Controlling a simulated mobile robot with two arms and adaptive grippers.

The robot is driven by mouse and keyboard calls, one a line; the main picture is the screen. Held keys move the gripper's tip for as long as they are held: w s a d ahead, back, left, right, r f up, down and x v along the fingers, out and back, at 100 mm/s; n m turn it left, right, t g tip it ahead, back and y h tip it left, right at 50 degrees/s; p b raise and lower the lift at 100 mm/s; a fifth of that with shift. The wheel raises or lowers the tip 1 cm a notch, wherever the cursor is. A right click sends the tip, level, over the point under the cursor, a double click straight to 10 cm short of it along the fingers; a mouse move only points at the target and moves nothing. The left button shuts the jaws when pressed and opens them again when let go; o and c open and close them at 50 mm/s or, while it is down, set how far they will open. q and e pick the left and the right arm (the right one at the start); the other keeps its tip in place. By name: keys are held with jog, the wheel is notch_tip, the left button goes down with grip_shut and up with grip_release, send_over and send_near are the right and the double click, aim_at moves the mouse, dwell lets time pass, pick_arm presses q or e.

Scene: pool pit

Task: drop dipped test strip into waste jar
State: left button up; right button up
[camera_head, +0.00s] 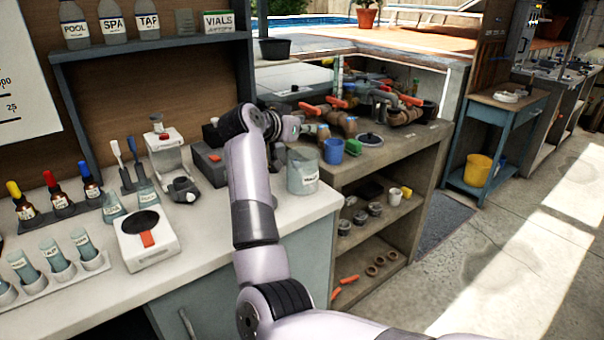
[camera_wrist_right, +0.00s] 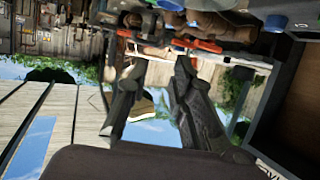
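The waste jar (camera_head: 301,183) is a grey, see-through jar with a label, upright near the right end of the white counter. My right gripper (camera_head: 300,128) is above and behind the jar in the head view, at the end of my lilac arm, and its fingers are hard to make out there. In the right wrist view, the two dark fingers of my right gripper (camera_wrist_right: 160,64) stand apart with a gap between them. I cannot make out a test strip between them or in the jar. My left gripper is in neither view.
A white device with a black disc (camera_head: 148,250), dropper bottles (camera_head: 60,198) and a rack of labelled vials (camera_head: 62,268) stand on the counter's left. A grey box (camera_head: 209,163) is beside my arm.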

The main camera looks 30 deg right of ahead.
notch_tip(320, 180, up, 10)
dwell(0.6)
